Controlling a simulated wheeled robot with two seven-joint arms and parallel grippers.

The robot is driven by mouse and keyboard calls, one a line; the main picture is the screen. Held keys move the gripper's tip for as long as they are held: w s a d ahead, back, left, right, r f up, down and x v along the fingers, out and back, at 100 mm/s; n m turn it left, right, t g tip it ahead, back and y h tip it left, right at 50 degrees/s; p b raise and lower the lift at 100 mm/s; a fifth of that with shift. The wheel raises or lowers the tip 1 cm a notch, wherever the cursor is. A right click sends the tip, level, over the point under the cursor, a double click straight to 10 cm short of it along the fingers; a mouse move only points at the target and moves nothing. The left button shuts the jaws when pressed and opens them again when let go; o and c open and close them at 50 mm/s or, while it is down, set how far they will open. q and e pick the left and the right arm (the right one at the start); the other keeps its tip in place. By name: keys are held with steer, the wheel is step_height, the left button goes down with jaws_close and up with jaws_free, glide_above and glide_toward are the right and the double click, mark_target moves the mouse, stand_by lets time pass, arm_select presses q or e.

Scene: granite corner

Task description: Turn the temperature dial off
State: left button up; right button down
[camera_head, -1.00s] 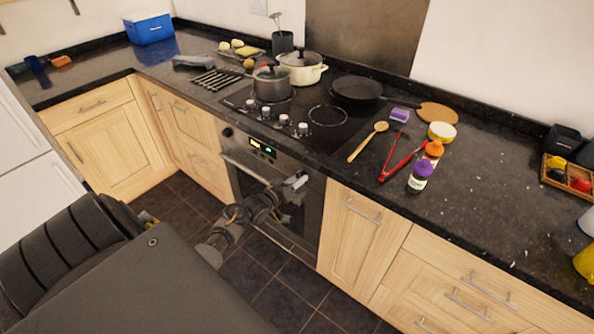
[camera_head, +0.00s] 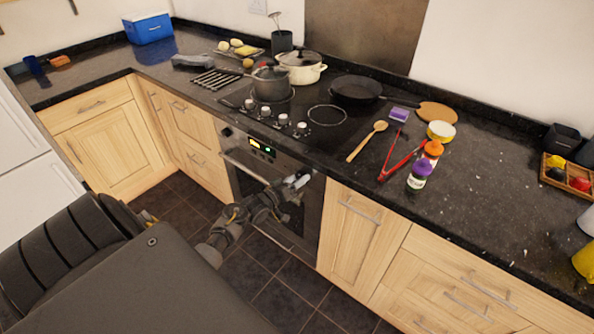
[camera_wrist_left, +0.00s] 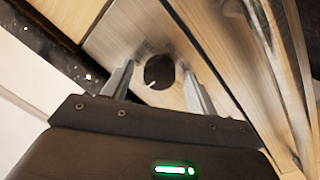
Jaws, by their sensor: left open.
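The dark round dial (camera_wrist_left: 159,71) shows in the left wrist view on the oven's brushed-metal front panel, with a small light mark at its lower left edge. My left gripper (camera_wrist_left: 157,66) is open, its two fingers on either side of the dial in that view. Whether they touch it I cannot tell. In the head view my left gripper (camera_head: 297,181) is in front of the right part of the oven (camera_head: 243,175). The dial at that end is not clear there. Another black dial (camera_head: 227,132) is at the panel's left end, left of the lit display (camera_head: 262,149).
Several hob knobs (camera_head: 283,119) stand above the panel. A grey pot (camera_head: 271,86), a cream pot (camera_head: 302,68) and a black pan (camera_head: 356,90) are on the hob. A wooden spoon (camera_head: 367,141), red tongs (camera_head: 400,163) and bottles (camera_head: 420,175) lie or stand to the right.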

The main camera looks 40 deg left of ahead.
arm_select(q)
steer(key=s+b, duration=0.1)
steer(key=s, duration=0.9)
steer(key=shift+s+a+r, duration=0.2)
steer(key=shift+s+a, duration=0.15)
steer(key=shift+a, duration=0.1)
steer(key=s+d+f+m+g+y, duration=0.15)
steer(key=s+f+g, duration=0.35)
steer(key=f, duration=0.9)
steer(key=s+d+f+m+g+y, duration=0.1)
steer(key=s+d+f+m+g, duration=0.25)
steer(key=s+f, duration=0.75)
steer(key=s+d+f+m+g, duration=0.1)
steer(key=s+d+f, duration=0.3)
steer(key=s, duration=0.4)
steer(key=s+d+f+m+g, duration=0.1)
steer(key=s+d+f+g, duration=0.3)
steer(key=s+f, duration=0.3)
steer(key=s+d+f+m+g, duration=0.1)
steer(key=s+d+f+g, duration=0.2)
steer(key=s+d+f, duration=0.3)
steer(key=s+h, duration=0.1)
steer(key=s, duration=0.4)
steer(key=shift+s+d, duration=0.15)
steer(key=shift+d, duration=0.05)
steer(key=shift+c, duration=0.2)
